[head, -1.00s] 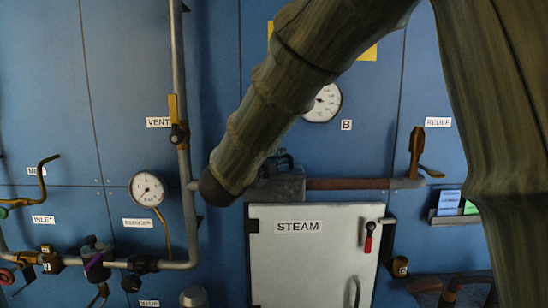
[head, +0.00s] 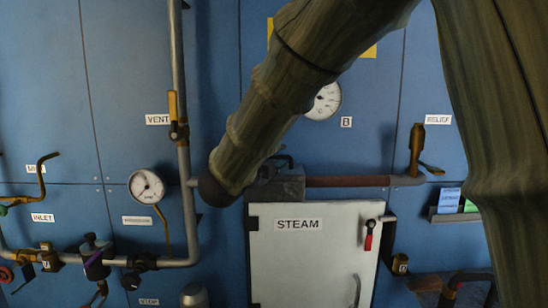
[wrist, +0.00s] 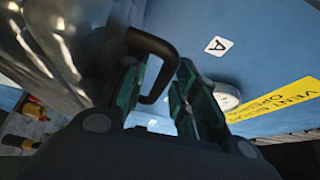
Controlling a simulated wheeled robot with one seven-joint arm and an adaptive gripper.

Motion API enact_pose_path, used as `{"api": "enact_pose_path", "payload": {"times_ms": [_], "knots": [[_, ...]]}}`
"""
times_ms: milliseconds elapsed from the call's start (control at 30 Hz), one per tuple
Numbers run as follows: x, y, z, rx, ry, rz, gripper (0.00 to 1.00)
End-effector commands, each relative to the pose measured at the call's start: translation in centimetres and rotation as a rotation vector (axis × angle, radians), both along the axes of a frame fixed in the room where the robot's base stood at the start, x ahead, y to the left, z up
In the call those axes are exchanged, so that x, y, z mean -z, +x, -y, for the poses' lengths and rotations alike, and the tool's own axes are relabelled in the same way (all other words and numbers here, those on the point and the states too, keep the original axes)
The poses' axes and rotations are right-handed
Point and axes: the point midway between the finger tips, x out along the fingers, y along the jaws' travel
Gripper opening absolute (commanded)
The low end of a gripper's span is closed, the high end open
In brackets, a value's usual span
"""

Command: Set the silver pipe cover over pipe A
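The silver pipe cover (wrist: 65,45), crinkled and shiny, fills the upper left of the wrist view. A black loop handle (wrist: 155,42) reaches from it between the teal fingers of my gripper (wrist: 160,98). The fingers look closed around this handle, though the contact is partly hidden. A white label A (wrist: 217,46) is on the blue wall to the right of the cover. I cannot make out pipe A itself in the wrist view. In the head view my arm crosses the middle, and my gripper and the cover do not show.
A yellow sign (wrist: 285,102) and a round gauge (wrist: 227,96) are right of my gripper. In the head view are a vertical grey pipe (head: 179,60), a rusty pipe (head: 345,182), the STEAM door (head: 300,260) with a red-handled lever (head: 369,238), and brass valves.

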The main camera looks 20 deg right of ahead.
Motion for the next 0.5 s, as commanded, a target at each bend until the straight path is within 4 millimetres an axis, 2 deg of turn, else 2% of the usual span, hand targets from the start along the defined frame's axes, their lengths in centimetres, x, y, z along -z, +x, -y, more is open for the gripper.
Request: {"api": "enact_pose_path", "payload": {"times_ms": [167, 500], "knots": [[0.2, -1.4, -1.5, -0.004, 0.001, -0.004, 0.34], [0.1, -5.9, -5.7, -0.004, -0.001, -0.001, 0.34]]}}
